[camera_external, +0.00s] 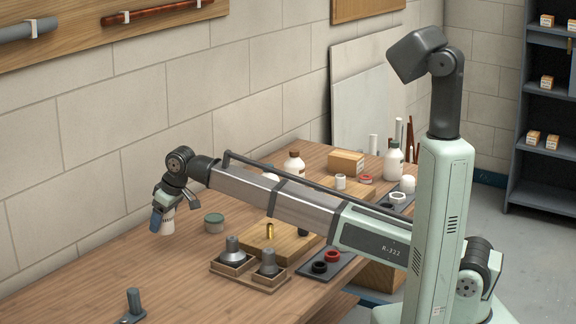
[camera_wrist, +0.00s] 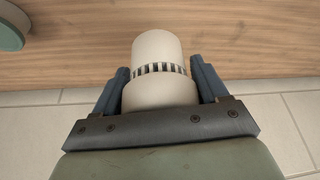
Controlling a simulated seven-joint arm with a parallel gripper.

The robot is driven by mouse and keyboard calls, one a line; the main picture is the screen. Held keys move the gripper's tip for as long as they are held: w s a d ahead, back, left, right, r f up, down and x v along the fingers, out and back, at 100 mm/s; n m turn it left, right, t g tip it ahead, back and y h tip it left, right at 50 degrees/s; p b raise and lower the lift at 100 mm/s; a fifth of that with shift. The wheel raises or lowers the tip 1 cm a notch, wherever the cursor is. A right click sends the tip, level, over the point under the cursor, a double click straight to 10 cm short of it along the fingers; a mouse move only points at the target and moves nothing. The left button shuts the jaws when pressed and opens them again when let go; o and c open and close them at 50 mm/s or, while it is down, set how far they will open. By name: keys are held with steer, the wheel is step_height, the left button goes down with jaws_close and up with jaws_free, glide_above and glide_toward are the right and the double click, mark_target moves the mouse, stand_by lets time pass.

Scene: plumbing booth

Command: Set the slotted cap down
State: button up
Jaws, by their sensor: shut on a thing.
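The slotted cap (camera_wrist: 157,52) is off-white and round, with a ring of dark slots around its middle. In the wrist view it sits between the two blue fingers of my gripper (camera_wrist: 160,85), which are shut on it. In the external view my gripper (camera_external: 164,215) is at the far left end of my arm, with the pale cap (camera_external: 168,222) hanging below it. The cap appears above the wooden bench (camera_external: 190,262); the exact gap to the bench top is hard to tell.
A green-lidded tin (camera_external: 214,223) stands right of my gripper and shows at the wrist view's upper left (camera_wrist: 12,30). A wooden holder (camera_external: 250,278) with two grey metal fittings and a dark blue post (camera_external: 134,302) stand nearer the front. The bench's left middle is bare.

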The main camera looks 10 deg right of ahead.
mark_target(172, 222)
steer(key=shift+f, duration=4.35)
steer(key=shift+f, duration=0.1)
steer(key=o, duration=1.1)
steer(key=v, duration=1.2)
